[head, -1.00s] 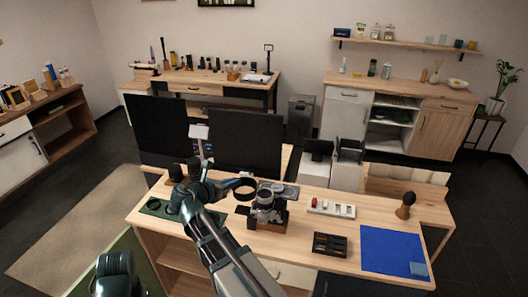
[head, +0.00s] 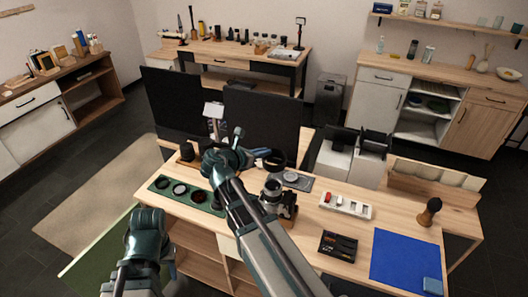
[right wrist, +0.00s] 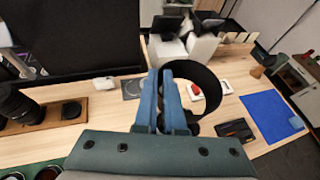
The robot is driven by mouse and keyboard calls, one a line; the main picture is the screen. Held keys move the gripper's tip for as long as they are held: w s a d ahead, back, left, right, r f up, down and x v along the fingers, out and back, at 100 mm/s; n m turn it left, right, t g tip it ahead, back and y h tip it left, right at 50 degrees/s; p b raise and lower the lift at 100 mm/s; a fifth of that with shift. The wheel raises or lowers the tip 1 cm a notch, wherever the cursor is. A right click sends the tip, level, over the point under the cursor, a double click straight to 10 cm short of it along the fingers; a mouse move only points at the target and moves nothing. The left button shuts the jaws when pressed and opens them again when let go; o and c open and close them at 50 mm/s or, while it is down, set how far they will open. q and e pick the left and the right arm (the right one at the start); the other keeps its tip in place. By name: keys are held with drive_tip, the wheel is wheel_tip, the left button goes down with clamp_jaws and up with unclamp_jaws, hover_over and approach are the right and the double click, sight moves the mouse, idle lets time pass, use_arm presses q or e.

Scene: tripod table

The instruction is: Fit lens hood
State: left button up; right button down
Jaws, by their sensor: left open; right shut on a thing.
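The black lens hood (head: 275,160), a ring, is held by my right gripper (head: 252,157) above the desk. In the right wrist view the hood (right wrist: 207,77) sits at the blue fingers (right wrist: 168,88), which are shut on it. My right forearm hides part of the camera. My left gripper (head: 148,222) is open at the lower left, away from the camera; its fingers are hard to make out.
A green mat (head: 165,184) with dark round parts lies left of my right arm. A grey pad (head: 304,184) lies behind the camera. A white tray (head: 345,206), black box (head: 338,245), brush (head: 429,211) and blue cloth (head: 403,258) are to the right. Two dark monitors (head: 262,117) stand behind.

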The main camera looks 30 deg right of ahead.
drive_tip(key=shift+w+r, duration=0.1)
drive_tip(key=shift+r, duration=0.05)
wheel_tip(320, 180, down, 10)
drive_tip(key=b, duration=0.9)
drive_tip(key=shift+f+b, duration=0.55)
drive_tip(key=shift+b, duration=0.35)
idle(1.3)
idle(0.5)
drive_tip(key=c, duration=0.7)
unclamp_jaws()
drive_tip(key=shift+r, duration=0.1)
wheel_tip(320, 180, up, 7)
drive_tip(key=p, duration=0.7)
